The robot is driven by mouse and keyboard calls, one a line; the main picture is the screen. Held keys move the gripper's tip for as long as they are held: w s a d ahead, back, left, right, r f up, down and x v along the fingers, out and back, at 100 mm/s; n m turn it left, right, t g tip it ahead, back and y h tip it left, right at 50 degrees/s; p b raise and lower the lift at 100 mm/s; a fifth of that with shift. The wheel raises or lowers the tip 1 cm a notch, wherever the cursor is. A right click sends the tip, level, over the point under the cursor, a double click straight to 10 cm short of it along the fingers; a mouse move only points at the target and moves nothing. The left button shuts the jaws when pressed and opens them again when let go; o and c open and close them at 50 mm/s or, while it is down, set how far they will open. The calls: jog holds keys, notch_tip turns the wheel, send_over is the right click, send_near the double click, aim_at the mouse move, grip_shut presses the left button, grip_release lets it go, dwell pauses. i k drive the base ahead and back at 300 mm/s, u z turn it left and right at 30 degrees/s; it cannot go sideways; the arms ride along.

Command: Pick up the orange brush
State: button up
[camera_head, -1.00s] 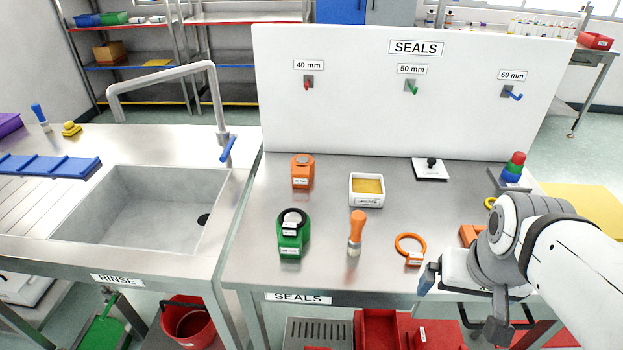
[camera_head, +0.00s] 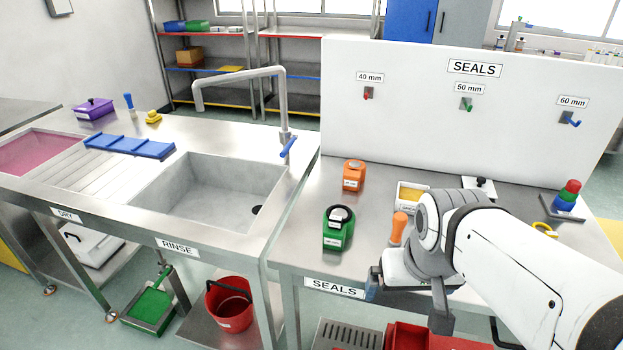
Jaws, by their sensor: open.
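The orange brush (camera_head: 398,227) stands upright on the steel SEALS bench.
A green capped unit (camera_head: 339,228) stands left of the brush, an orange one (camera_head: 354,175) behind it. A white box with yellow filling (camera_head: 412,194) is behind the brush. The sink (camera_head: 210,190) lies left. The SEALS board (camera_head: 480,120) closes off the back.

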aim_at(400, 219)
jog(key=u, duration=0.55)
jog(key=k, duration=1.05)
jog(key=z, duration=0.45)
jog(key=i, duration=1.45)
jog(key=z, duration=0.05)
jog(key=k, duration=0.8)
jog(key=u, duration=0.25)
jog(key=i, duration=0.8)
jog(key=z, duration=0.35)
